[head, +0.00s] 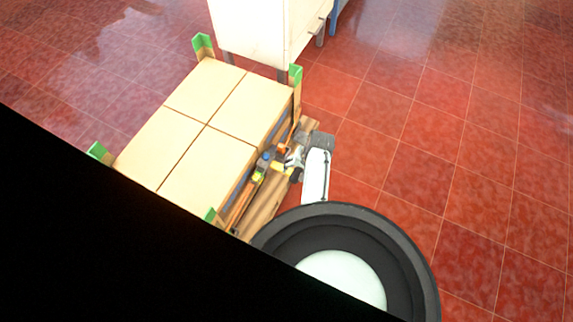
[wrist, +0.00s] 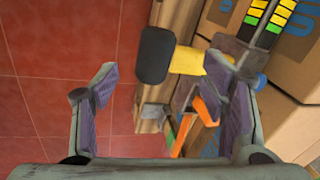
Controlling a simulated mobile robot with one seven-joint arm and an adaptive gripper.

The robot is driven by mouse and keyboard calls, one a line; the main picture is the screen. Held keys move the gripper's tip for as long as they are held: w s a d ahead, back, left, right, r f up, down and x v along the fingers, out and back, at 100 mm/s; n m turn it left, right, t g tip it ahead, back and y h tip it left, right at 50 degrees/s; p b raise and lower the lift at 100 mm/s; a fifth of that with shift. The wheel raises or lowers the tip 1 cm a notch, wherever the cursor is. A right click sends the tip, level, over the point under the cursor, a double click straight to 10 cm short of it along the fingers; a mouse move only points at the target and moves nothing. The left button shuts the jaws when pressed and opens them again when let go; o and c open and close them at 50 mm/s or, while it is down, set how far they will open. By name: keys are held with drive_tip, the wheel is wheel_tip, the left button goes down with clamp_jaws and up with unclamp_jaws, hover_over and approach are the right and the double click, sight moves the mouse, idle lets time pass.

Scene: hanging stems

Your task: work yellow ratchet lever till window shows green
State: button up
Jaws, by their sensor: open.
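The yellow ratchet lever (wrist: 187,61) shows in the upper middle of the wrist view, with a dark rounded grip (wrist: 155,55) on its left end. My gripper (wrist: 165,82) is open and empty. Its two fingers stand apart to the left and right of the grip; I cannot tell whether the right finger touches the lever. An orange strap (wrist: 205,112) runs below the lever. Two dark strips with yellow bars and green ends (wrist: 279,14) show at the upper right; I cannot tell whether either is the window. In the head view my gripper (head: 294,157) is beside the load, and lever details are too small.
Cardboard boxes (head: 205,125) with green corner pieces (head: 203,45) stand left of my gripper. Wooden boards (head: 262,210) run along their near side. A white cabinet (head: 262,25) stands behind. Red tiled floor (head: 450,150) is clear on the right.

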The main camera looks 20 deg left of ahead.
drive_tip(key=a+v, duration=0.1)
drive_tip(key=v, duration=0.6)
drive_tip(key=shift+a+r, duration=0.35)
